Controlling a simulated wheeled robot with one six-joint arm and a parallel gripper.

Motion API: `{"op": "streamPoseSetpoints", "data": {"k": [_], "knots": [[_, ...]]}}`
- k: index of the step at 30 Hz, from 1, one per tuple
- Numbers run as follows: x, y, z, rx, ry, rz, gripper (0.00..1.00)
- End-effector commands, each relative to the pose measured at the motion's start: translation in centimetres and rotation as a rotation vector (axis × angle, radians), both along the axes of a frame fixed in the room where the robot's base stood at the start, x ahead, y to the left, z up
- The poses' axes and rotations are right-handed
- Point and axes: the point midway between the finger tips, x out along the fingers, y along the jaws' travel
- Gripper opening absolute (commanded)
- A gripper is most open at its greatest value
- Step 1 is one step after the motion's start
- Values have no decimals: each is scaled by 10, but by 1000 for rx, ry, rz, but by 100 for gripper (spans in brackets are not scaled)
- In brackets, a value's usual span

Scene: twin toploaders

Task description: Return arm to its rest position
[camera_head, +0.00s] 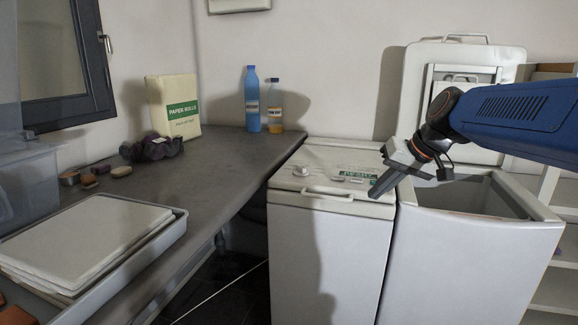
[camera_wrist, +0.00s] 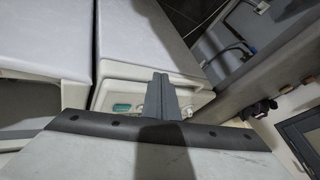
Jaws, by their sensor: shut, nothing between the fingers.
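My blue arm (camera_head: 520,112) reaches in from the right in the head view. My gripper (camera_head: 376,192) points down and to the left above the left white toploader (camera_head: 325,235), close to its control panel at the top. The fingers are together with nothing between them. In the wrist view my gripper (camera_wrist: 160,82) shows as a dark shut pair of fingers in front of the panel. The left toploader's lid (camera_head: 330,160) is down. The right toploader (camera_head: 470,245) stands beside it with its top open, its raised lid (camera_head: 460,85) against the wall.
White shelves (camera_head: 560,255) stand at the right.

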Motion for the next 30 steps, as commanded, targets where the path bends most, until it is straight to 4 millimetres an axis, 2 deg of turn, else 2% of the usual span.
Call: {"op": "streamPoseSetpoints", "data": {"k": [1,6,18,24,30], "knots": [[-21,0,-7,-21,6,-4,0],[-84,-9,-38,-100,30,-25,0],[-217,-38,-125,-285,58,-72,0],[-258,-52,-161,-351,58,-90,0],[-271,-58,-174,-374,59,-96,0]]}}
